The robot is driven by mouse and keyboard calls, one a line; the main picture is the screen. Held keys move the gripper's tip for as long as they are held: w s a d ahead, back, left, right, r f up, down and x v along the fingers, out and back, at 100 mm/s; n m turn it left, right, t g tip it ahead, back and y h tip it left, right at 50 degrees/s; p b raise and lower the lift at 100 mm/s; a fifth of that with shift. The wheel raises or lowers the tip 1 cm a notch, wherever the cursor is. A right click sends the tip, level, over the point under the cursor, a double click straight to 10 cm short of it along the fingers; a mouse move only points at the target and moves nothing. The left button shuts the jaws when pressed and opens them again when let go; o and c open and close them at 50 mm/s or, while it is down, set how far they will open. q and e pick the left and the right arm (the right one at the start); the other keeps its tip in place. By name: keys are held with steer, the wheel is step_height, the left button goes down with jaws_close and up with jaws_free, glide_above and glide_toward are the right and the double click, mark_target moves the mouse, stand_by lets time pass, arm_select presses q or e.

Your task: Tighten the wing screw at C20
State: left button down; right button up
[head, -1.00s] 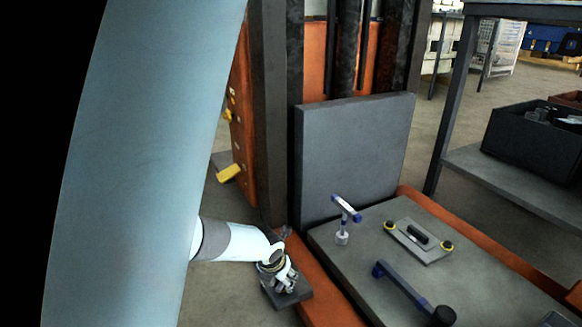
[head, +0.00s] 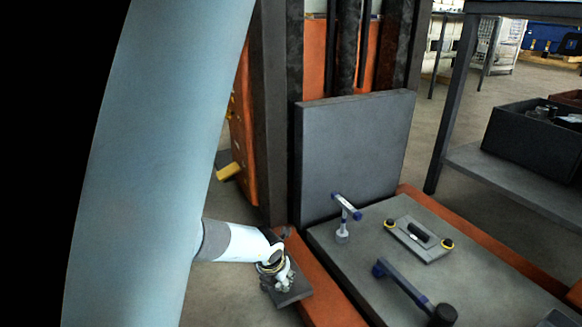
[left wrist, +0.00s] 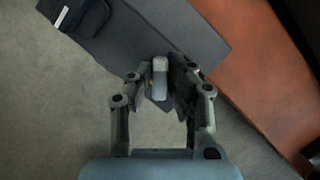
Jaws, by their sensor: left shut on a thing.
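My left gripper (head: 277,282) is low at a small dark grey plate (head: 298,291), beside the orange rail in the head view. In the left wrist view the fingers (left wrist: 160,85) are closed on both sides of a small light grey upright piece, which I take as the wing screw (left wrist: 160,70). It stands over the edge of the dark grey plate (left wrist: 125,35). The fingers hide its lower part, and I cannot read a C20 label. In the head view the gripper hides the screw. My right gripper is not in view.
An orange rail (head: 318,278) runs close beside the plate. A dark upright panel (head: 352,150) stands behind. A black object (left wrist: 80,15) lies on the small plate.

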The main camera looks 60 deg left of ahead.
arm_select(q)
steer(key=shift+s+f+m+b, duration=0.1)
steer(key=shift+f+m+b, duration=0.05)
steer(key=shift+m+b, duration=0.25)
steer(key=m+h+b, duration=0.1)
steer(key=m+b, duration=0.1)
steer(key=m, duration=0.1)
steer(key=shift+s+f+t+b, duration=0.1)
steer(key=shift+f+t+b, duration=0.05)
steer(key=shift+t+b, duration=0.15)
steer(key=shift+m, duration=0.4)
steer(key=shift+w+r+h, duration=0.2)
steer(key=shift+r+h, duration=0.1)
steer(key=m+b, duration=0.2)
steer(key=b, duration=0.1)
steer(key=f+m+h+b, duration=0.1)
steer(key=m+b, duration=0.1)
steer(key=shift+s, duration=0.25)
steer(key=shift+w+r+m, duration=0.1)
steer(key=shift+r+m, duration=0.15)
steer(key=shift+m, duration=0.05)
steer(key=shift+w+r, duration=0.15)
steer(key=shift+r, duration=0.05)
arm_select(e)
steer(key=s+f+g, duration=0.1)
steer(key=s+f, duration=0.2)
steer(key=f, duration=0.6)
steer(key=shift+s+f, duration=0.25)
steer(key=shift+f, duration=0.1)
